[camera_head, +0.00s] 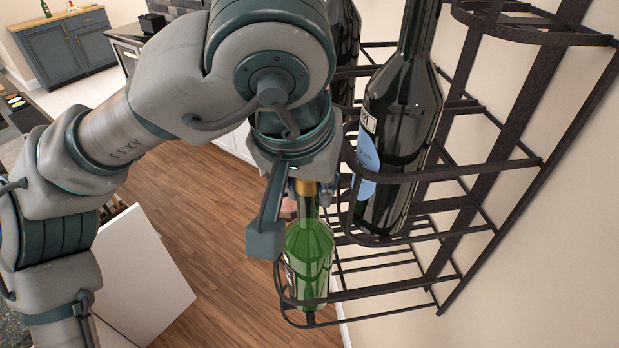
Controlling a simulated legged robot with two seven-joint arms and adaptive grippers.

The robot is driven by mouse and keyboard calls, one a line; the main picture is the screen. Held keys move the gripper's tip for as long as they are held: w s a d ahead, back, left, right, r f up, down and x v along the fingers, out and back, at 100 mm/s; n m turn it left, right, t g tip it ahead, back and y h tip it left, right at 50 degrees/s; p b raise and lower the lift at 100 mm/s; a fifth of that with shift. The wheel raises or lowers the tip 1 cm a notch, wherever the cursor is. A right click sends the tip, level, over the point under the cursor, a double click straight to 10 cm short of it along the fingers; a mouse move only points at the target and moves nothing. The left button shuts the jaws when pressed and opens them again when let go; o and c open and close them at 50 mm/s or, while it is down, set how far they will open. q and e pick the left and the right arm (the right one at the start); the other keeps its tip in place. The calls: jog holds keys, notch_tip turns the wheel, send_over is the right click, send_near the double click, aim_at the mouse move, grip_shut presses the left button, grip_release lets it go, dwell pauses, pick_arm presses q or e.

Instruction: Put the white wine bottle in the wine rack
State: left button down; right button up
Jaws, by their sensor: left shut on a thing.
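The white wine bottle (309,250) is green glass with a gold top and a pale label on its left side. It stands about upright at the lower front loop of the black metal wine rack (484,172). Its base appears to be within that loop, but I cannot tell whether it rests on the rack. My left gripper (288,212) is above it, shut on its neck, with one finger in front on the left. The other finger is mostly hidden behind the neck. My right gripper is not in view.
A dark bottle (404,120) with a blue and white label stands in a higher loop, close right of my gripper. Another dark bottle (344,40) is behind it. The cream wall (565,230) is at the right. Wooden floor (215,215) shows below left.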

pick_arm(q)
jog(key=shift+f, duration=0.15)
jog(key=c, duration=0.9)
grip_release()
jog(key=shift+v, duration=1.15)
jog(key=s+a, duration=0.1)
jog(key=s, duration=0.2)
jog(key=s+a, duration=0.1)
jog(key=s, duration=0.3)
jog(key=s+a, duration=0.1)
jog(key=s, duration=0.3)
jog(key=shift+s+a, duration=0.1)
jog(key=shift+a, duration=0.2)
